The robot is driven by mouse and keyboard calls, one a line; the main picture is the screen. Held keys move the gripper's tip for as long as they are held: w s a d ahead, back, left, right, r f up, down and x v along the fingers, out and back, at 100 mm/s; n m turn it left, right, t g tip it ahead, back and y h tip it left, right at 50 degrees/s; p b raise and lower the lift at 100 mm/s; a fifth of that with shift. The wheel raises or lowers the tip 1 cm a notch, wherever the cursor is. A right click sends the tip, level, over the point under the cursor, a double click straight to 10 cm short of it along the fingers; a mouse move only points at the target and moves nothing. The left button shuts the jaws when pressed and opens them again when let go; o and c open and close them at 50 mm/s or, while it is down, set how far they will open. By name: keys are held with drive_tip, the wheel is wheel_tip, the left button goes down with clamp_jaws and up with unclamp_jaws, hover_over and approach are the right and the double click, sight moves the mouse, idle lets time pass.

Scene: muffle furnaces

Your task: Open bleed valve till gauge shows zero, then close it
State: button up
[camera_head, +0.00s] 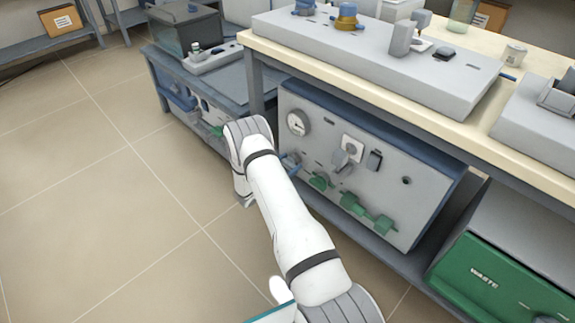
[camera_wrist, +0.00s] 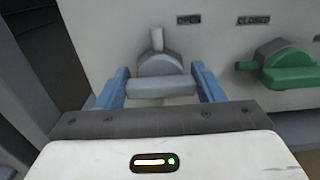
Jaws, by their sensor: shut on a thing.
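A grey valve (camera_wrist: 160,66) with a wide handle bar and a narrow upright tab sits on the pale panel in the wrist view. My gripper (camera_wrist: 162,90) has its blue fingers at the two ends of this bar and is shut on it. An OPEN label (camera_wrist: 189,20) is up and right of the valve, and a CLOSED label (camera_wrist: 254,20) is farther right. In the head view, a round gauge (camera_head: 298,122) is at the panel's upper left; its reading is too small to tell. My arm mostly hides the gripper and the grey valve there.
Several green valves stick out low on the panel (camera_head: 408,207), one (camera_wrist: 287,66) just right of my gripper. A grey knob (camera_head: 341,160) and dark switch (camera_head: 374,160) sit above them. A bench (camera_head: 385,132) overhangs the panel. Floor at left is clear.

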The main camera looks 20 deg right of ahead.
drive_tip(key=shift+s, duration=0.1)
drive_tip(key=shift+c, duration=1.4)
drive_tip(key=shift+a, duration=0.2)
drive_tip(key=shift+d, duration=0.2)
